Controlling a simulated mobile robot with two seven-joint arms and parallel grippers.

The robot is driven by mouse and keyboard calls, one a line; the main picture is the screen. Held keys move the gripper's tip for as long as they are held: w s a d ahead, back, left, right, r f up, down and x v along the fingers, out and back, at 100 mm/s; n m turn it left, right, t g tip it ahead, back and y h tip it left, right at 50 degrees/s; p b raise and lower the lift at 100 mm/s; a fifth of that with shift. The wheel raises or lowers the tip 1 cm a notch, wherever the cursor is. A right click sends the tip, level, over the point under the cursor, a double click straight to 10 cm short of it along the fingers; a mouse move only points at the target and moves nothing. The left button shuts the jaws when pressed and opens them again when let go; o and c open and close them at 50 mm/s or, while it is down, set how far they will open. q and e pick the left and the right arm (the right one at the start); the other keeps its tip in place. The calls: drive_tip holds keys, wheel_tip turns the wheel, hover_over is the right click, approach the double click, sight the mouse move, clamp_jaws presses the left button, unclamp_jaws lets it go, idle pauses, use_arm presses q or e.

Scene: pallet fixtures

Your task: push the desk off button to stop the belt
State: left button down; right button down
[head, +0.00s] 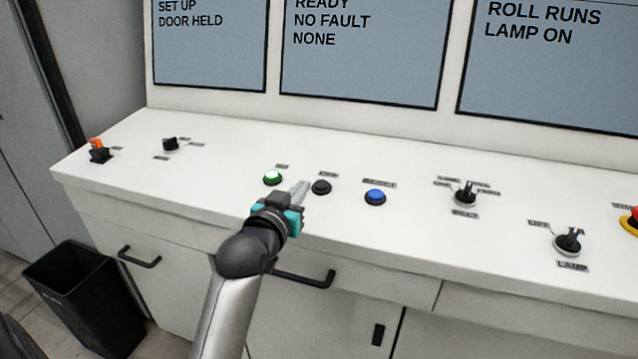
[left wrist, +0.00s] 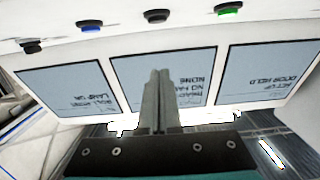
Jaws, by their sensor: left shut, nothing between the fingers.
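The black button (head: 321,187), whose small label is too blurred to read surely, sits on the white desk (head: 225,150) between a green button (head: 272,177) and a blue button (head: 375,197). My left gripper (head: 303,186) is shut and empty. In the head view its tips lie just left of the black button, between it and the green one; a gap shows, and their height above the desk is hard to tell. The left wrist view shows the closed fingers (left wrist: 158,78), with the black button (left wrist: 156,15) beyond their tips. My right gripper is out of view.
A rotary switch (head: 465,193), a lamp switch (head: 569,240) and a red button (head: 632,219) stand to the right. An orange-topped switch (head: 98,150) and a black knob (head: 170,144) are at left. Screens (head: 360,60) rise behind; one reads "ROLL RUNS". A bin (head: 85,295) stands at lower left.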

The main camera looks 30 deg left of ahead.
use_arm(q)
hover_over(318, 197)
drive_tip(key=shift+s+d+f+b, duration=0.1)
drive_tip(key=shift+s+f+b, duration=0.25)
drive_tip(key=shift+s+f, duration=0.1)
drive_tip(key=f, duration=0.3)
drive_tip(key=shift+w+f+b, duration=0.1)
drive_tip(key=shift+w+b, duration=0.25)
drive_tip(key=shift+f, duration=0.4)
